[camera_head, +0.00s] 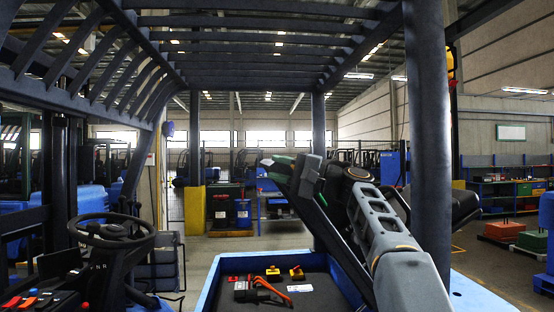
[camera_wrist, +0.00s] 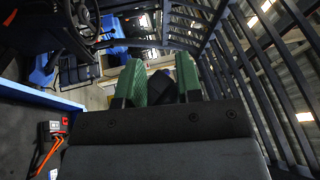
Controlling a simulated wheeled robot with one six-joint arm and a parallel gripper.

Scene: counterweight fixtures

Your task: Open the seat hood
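The seat hood (camera_head: 338,243) appears as a dark slanted panel, seen nearly edge-on in the head view. It is tilted up along the right side of a blue-rimmed bay (camera_head: 212,283). My gripper (camera_head: 291,170) is at the hood's upper end. In the wrist view, my gripper's green fingers (camera_wrist: 160,84) stand apart, with a dark block (camera_wrist: 161,88), apparently part of the hood, filling the gap. The exact contact is partly hidden by the fingers and dark shading.
A steering wheel (camera_head: 111,233) stands at left. Overhead guard bars (camera_head: 250,48) and a thick post (camera_head: 319,130) surround the space.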

